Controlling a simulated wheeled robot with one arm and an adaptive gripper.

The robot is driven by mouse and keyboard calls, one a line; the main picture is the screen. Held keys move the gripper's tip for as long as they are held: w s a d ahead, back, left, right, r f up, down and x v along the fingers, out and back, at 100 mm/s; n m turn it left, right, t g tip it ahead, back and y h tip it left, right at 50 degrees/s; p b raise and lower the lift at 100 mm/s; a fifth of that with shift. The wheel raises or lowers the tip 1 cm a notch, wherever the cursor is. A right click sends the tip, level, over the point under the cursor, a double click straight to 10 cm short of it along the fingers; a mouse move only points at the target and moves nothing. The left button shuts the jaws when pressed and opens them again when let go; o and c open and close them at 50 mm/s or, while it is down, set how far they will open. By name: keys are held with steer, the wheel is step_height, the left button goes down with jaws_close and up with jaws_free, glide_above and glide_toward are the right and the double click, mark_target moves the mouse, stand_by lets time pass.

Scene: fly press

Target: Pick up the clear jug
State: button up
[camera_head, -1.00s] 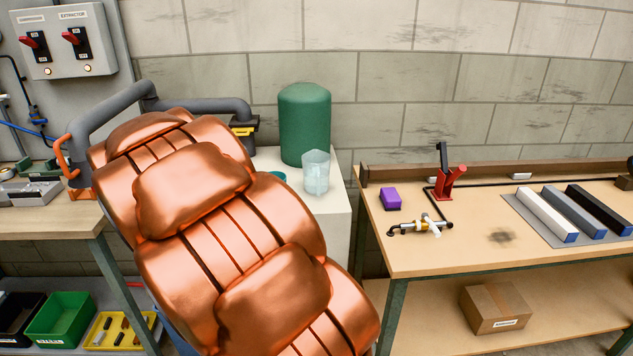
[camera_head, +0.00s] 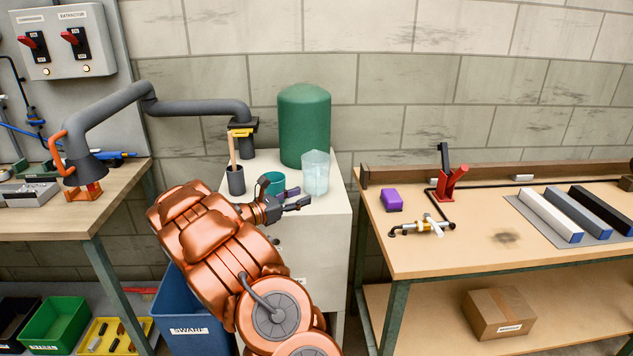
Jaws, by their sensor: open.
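The clear jug (camera_head: 316,172) stands upright on the white cabinet top (camera_head: 322,202), in front of the green tank. My gripper (camera_head: 299,197) is open and empty at the end of my copper arm. Its fingers point right, a little in front of and left of the jug's base. They appear apart from the jug, though the exact gap in depth cannot be told. A teal mug (camera_head: 274,183) stands just behind my gripper, partly hidden by it.
A green tank (camera_head: 304,125) stands behind the jug. A dark cup (camera_head: 236,180) with a brush is at the cabinet's left, under a grey extractor pipe (camera_head: 200,107). A blue swarf bin (camera_head: 180,310) is below. A workbench (camera_head: 470,240) stands right, beyond a gap.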

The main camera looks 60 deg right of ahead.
mark_target(318, 197)
steer(key=shift+w+d+f, duration=0.25)
steer(key=shift+f, duration=0.05)
steer(key=shift+d+n, duration=0.2)
steer(key=shift+n, duration=0.1)
steer(key=shift+p+x, duration=0.45)
steer(key=shift+x, duration=1.1)
steer(key=shift+p+x, duration=0.6)
steer(key=shift+x, duration=1.55)
steer(key=shift+f, duration=0.15)
steer(key=shift+c, duration=0.4)
jaws_close()
steer(key=shift+w, duration=0.1)
